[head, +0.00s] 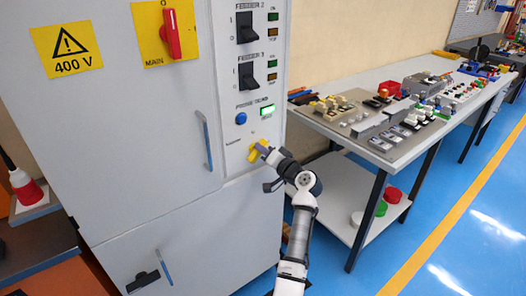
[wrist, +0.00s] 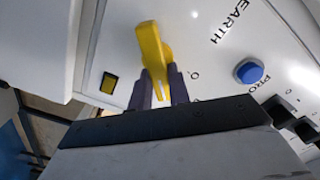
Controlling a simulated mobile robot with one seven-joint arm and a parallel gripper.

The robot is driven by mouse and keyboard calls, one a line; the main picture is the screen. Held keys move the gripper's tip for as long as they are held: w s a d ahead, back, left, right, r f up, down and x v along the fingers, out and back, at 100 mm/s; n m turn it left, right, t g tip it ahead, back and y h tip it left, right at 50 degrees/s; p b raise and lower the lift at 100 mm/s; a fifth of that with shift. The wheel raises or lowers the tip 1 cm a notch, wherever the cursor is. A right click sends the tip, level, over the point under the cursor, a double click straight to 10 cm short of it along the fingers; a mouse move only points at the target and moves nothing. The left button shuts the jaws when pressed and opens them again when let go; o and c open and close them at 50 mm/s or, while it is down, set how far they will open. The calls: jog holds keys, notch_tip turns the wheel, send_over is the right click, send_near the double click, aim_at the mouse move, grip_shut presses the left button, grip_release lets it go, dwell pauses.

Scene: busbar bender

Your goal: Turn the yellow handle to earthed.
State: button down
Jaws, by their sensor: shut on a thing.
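The yellow handle (head: 258,150) is on the lower part of the grey cabinet's right-hand control panel. It also shows in the wrist view (wrist: 151,50), standing out from the white panel face. My gripper (wrist: 159,84) has its two dark fingers on either side of the handle's lower part, shut on it. In the head view my gripper (head: 266,154) reaches the handle from the lower right and partly covers it. The word EARTH (wrist: 229,20) is printed on the panel near the handle. The handle's exact position against its markings cannot be told.
Black feeder switches (head: 246,75) and a red main switch (head: 171,34) are higher up. A cabinet door handle (head: 205,140) is to the left. A workbench (head: 345,140) with parts stands right.

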jog(key=shift+w+d+f+m+p, duration=0.15)
jog(key=shift+m+p, duration=0.3)
jog(key=shift+m, duration=0.9)
jog(key=shift+s+a+f+m+p, duration=0.15)
jog(key=shift+m+p, duration=0.3)
jog(key=shift+m, duration=0.95)
jog(key=shift+w+d+f+m+p, duration=0.15)
jog(key=shift+m+p, duration=0.3)
jog(key=shift+m, duration=0.9)
jog(key=shift+f, duration=0.1)
jog(key=c, duration=1.3)
grip_release()
jog(key=b+v, duration=0.3)
jog(key=v, duration=1.1)
